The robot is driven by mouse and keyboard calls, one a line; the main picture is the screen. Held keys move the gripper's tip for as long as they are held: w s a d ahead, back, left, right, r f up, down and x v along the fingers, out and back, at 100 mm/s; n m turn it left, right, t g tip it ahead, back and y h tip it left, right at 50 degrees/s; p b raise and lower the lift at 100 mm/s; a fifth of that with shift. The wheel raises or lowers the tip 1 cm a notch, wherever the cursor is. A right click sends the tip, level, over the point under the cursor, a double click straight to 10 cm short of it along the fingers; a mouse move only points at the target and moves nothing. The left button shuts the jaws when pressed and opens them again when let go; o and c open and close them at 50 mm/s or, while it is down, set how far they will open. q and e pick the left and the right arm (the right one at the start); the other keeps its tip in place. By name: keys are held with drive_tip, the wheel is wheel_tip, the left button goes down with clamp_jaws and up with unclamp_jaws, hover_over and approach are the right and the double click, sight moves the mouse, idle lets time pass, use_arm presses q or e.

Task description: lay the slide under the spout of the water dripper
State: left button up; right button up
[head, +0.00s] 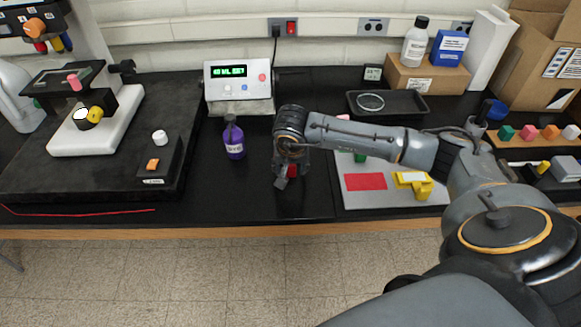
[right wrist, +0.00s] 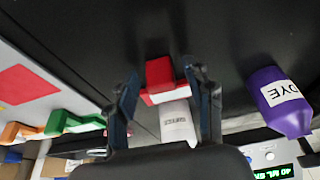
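A red block (right wrist: 160,75) with a white labelled piece (right wrist: 178,122) beside it is between the fingers of my right gripper (right wrist: 163,95). I cannot tell whether this is the slide. In the head view my right gripper (head: 284,180) points down near the middle of the bench, with a little red showing at its fingers. Its fingers stand apart, with a dark gap between the left finger and the red block in the wrist view. I cannot make out the water dripper or its spout for sure. My left gripper is out of view.
A purple dye bottle (head: 233,139) stands left of my right gripper, in front of a box with a green readout (head: 238,90). A grey mat (head: 384,197) with a red rectangle and a yellow piece (head: 414,185) lies right. A microscope (head: 98,130) stands left.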

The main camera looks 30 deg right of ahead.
drive_tip(key=shift+r+p, duration=0.25)
drive_tip(key=shift+p, duration=0.05)
drive_tip(key=shift+r+b, duration=0.25)
drive_tip(key=shift+b, duration=0.1)
drive_tip(key=b+v, duration=0.3)
drive_tip(key=v, duration=0.8)
drive_tip(key=shift+s, duration=0.2)
